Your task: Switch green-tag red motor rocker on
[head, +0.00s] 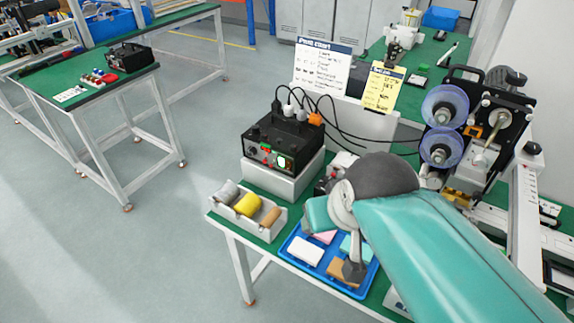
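A black control box (257,139) stands on a light grey block (285,185) at the near bench's left end. A rocker's position and any green tag are too small to make out. My teal arm reaches in from the lower right, its dark joint right of the box. I cannot make out my gripper's fingers; the arm hides much of that area, and a grey end part shows over the blue tray. Nothing of mine touches the box.
A grey bin with rolls (225,211) and a blue tray (283,251) with coloured blocks lie in front of the box. A reel machine (480,125) stands right.

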